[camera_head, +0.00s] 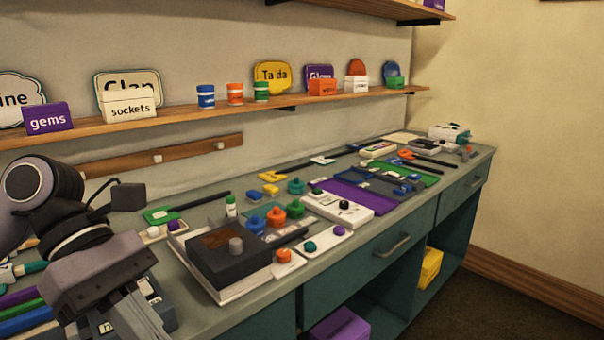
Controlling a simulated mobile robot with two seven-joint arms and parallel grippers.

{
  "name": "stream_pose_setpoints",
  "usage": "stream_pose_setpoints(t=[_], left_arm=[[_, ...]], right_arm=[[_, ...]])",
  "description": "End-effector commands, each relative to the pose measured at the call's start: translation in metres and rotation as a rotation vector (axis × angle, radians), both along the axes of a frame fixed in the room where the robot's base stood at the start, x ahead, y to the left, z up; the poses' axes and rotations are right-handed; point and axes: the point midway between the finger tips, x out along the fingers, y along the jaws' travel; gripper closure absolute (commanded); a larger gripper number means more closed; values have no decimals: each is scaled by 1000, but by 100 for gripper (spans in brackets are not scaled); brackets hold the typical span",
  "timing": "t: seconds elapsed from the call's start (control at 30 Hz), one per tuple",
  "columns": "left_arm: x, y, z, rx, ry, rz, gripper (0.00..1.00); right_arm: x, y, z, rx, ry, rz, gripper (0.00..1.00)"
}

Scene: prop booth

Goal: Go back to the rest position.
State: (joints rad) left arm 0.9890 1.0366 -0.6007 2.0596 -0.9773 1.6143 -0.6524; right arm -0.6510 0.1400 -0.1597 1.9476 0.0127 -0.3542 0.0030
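My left gripper (125,315) comes in from the left and hangs low over the near left end of the workbench (380,227). Its body is grey and its fingers point down toward the picture's bottom edge. The fingertips are cut off or hidden, so I cannot tell whether it is open or shut. It is to the left of a dark box with a grey knob (228,258) on a white base. My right arm and gripper are not in view.
Colored markers (25,315) and a grey device (118,318) lie close to the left gripper. Several colored knobs (275,218) and a purple mat (350,198) cover the bench. A shelf (190,108) with labelled boxes runs above. Floor (480,305) is clear at right.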

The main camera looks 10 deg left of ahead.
Motion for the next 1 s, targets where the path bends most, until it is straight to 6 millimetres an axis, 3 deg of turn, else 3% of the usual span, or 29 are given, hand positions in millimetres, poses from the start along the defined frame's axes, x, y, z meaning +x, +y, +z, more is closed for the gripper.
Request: stream_pose_setpoints(t=[0.1,0.3,0.43,0.57,0.67,0.77,0.9,1.0], left_arm=[[-2,-39,3,-218,171,47,100],[8,-85,20,-593,537,205,100],[28,-96,27,-816,811,351,100],[57,-94,20,-1020,1105,527,100],[80,-84,2,-1160,1341,682,100],[101,-69,-30,-1288,1583,854,100],[115,-45,-97,-1441,1926,1128,100],[109,-27,-156,-1532,2169,1346,100]], right_arm=[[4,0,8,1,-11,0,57],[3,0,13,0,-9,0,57],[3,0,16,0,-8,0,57],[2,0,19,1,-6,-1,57],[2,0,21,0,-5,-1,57],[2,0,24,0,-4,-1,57],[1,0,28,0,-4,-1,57],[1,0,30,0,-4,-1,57]])
